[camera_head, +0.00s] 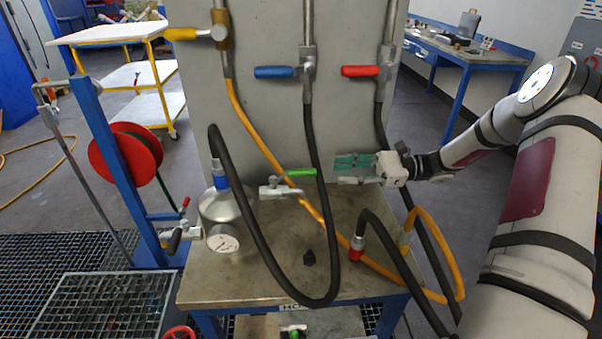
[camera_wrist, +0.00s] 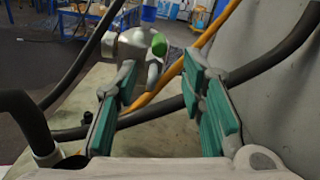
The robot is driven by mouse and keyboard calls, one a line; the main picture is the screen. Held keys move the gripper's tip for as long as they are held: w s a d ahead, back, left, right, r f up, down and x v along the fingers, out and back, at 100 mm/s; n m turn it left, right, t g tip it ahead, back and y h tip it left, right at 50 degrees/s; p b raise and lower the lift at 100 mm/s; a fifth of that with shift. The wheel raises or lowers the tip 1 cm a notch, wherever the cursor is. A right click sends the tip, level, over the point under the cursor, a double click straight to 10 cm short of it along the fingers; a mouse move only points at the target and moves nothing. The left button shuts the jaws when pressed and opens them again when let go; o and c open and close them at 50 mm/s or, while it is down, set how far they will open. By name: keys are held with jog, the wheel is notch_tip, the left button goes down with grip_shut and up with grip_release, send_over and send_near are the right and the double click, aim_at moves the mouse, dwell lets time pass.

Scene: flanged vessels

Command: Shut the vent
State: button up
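A valve with a green lever handle (camera_head: 301,172) sits on a metal fitting (camera_head: 279,190) beside the silver vessel (camera_head: 218,207). The lever lies roughly level and points right, towards my gripper. In the wrist view its rounded green end (camera_wrist: 159,44) faces me, ahead of the gap between the fingers. My gripper (camera_head: 343,167) is to the right of the lever, apart from it. The wrist view shows its two green-padded fingers (camera_wrist: 162,82) spread with nothing gripped. No readable label shows which valve is the vent; the green one is nearest my gripper.
Black hoses (camera_head: 313,150) and an orange hose (camera_head: 262,139) loop around the lever. Yellow (camera_head: 181,34), blue (camera_head: 275,72) and red (camera_head: 361,71) valve handles are on the grey panel (camera_head: 265,105) above. A pressure gauge (camera_head: 222,239) is on the vessel. The bench top (camera_head: 262,280) has clear patches.

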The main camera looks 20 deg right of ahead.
aim_at(301, 176)
jog(key=p+x, duration=0.1)
jog(key=x, duration=1)
jog(key=shift+a, duration=0.1)
grip_shut()
